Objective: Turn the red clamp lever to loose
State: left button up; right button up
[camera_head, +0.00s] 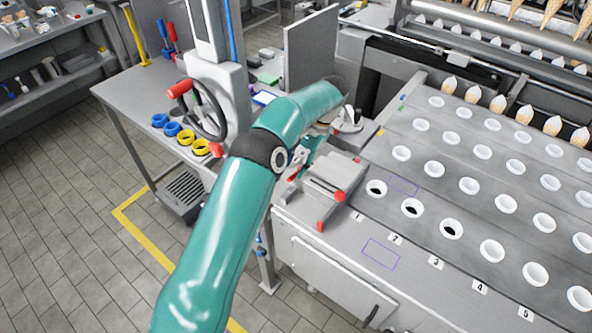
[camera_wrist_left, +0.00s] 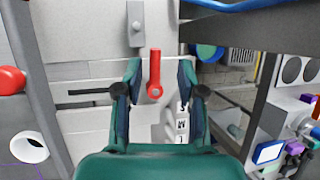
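The red clamp lever (camera_wrist_left: 155,68) shows in the left wrist view, with its bar pointing up the picture from a round pivot at its lower end. My left gripper (camera_wrist_left: 160,75) is open, with one dark-padded finger on each side of the lever. Gaps show between the lever and both fingers, so I see no contact. In the head view my teal left arm reaches over the bench, and its gripper (camera_head: 305,155) is partly hidden behind the arm. A small red piece shows beneath it; I cannot tell whether it is the lever. My right gripper is out of view.
A grey fixture with a red knob (camera_head: 339,196) stands close beside the gripper. Right of it lies a plate with rows of white rings (camera_head: 402,153). A handwheel (camera_head: 207,110) and blue and yellow rings (camera_head: 187,137) are on the left bench. An upright grey panel (camera_head: 311,50) stands behind.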

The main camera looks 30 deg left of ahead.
aim_at(296, 174)
pick_arm(q)
notch_tip(296, 174, up, 7)
dwell(0.3)
dwell(0.5)
